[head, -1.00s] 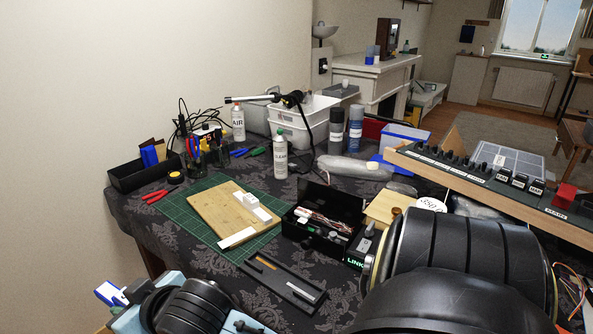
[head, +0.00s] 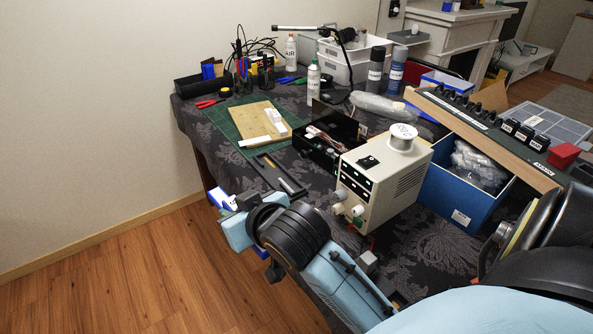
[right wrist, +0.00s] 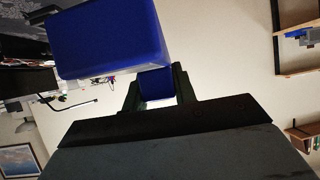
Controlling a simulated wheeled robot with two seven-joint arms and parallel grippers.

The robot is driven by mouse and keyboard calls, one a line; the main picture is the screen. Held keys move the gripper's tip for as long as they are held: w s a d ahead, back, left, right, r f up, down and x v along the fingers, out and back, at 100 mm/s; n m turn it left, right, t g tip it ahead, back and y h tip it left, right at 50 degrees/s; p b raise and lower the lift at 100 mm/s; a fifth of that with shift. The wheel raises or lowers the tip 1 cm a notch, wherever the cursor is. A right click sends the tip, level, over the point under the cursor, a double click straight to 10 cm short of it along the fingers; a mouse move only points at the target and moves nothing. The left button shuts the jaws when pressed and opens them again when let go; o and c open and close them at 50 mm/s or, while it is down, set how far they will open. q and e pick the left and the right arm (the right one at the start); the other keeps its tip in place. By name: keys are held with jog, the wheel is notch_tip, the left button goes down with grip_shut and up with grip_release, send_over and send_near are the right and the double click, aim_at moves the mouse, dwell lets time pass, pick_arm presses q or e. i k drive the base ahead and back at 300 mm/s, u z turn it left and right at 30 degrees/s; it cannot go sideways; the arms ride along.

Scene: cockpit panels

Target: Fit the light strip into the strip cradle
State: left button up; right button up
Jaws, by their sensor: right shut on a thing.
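My right gripper (head: 232,204) is at the table's near left edge, beyond my black wrist. It is shut on a blue and white thing (head: 217,199), mostly hidden by the wrist. In the right wrist view the blue piece (right wrist: 155,84) sits between the fingers, and a larger blue block (right wrist: 110,38) rises beside it. I cannot tell whether this is the light strip. A black slotted holder (head: 265,173), which may be the strip cradle, lies on the table, apart from the gripper. A pale strip (head: 255,141) lies on a wooden board. My left gripper is not in view.
A beige power unit (head: 385,178) with a wire spool on top stands right of the holder. An open black box (head: 315,153) stands behind the holder. A blue bin (head: 448,205) and a tilted control panel (head: 490,125) fill the right. Floor is clear at left.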

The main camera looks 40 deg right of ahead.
aim_at(277, 173)
jog(key=z, duration=0.9)
jog(key=i, duration=0.2)
jog(key=u, duration=0.05)
